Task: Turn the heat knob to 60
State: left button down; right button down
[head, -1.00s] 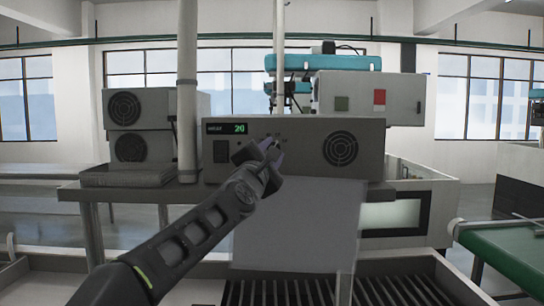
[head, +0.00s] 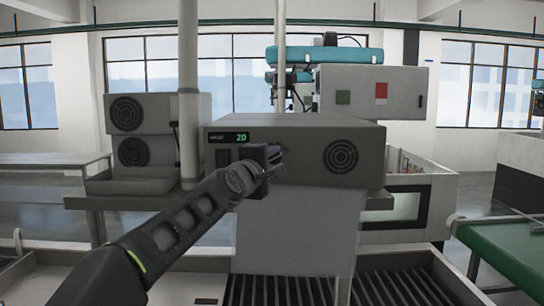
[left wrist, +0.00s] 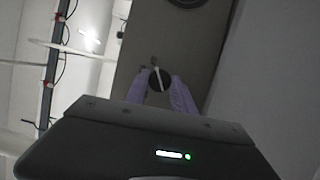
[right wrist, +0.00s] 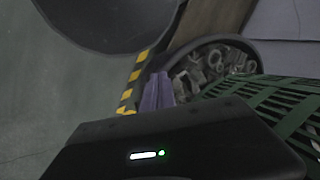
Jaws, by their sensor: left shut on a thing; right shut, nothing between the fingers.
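The grey control box (head: 300,149) stands on a shelf with a round vent on its right. Its green display (head: 229,137) reads 20, with "HEAT" on its left. My left gripper (head: 272,160) is at the box's front panel and hides the knob in the head view. In the left wrist view the dark round heat knob (left wrist: 159,80) with a pale pointer line sits between the two purple fingertips (left wrist: 160,93), which are shut on it. My right gripper (right wrist: 160,92) shows only in the right wrist view, its fingers together and empty.
A dark bin of metal parts (right wrist: 215,65) and a green crate (right wrist: 270,105) are near the right gripper. Two grey fan units (head: 140,130) stand left of the box, behind a white post (head: 188,80). A slatted rack (head: 300,291) lies below.

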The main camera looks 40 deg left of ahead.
pick_arm(q)
jog(key=c, duration=1.1)
grip_release()
jog(key=shift+o, duration=0.2)
jog(key=b+v, duration=0.1)
jog(key=v, duration=0.6)
jog(key=shift+s, duration=0.35)
jog(key=shift+d+f, duration=0.1)
jog(key=shift+d, duration=0.05)
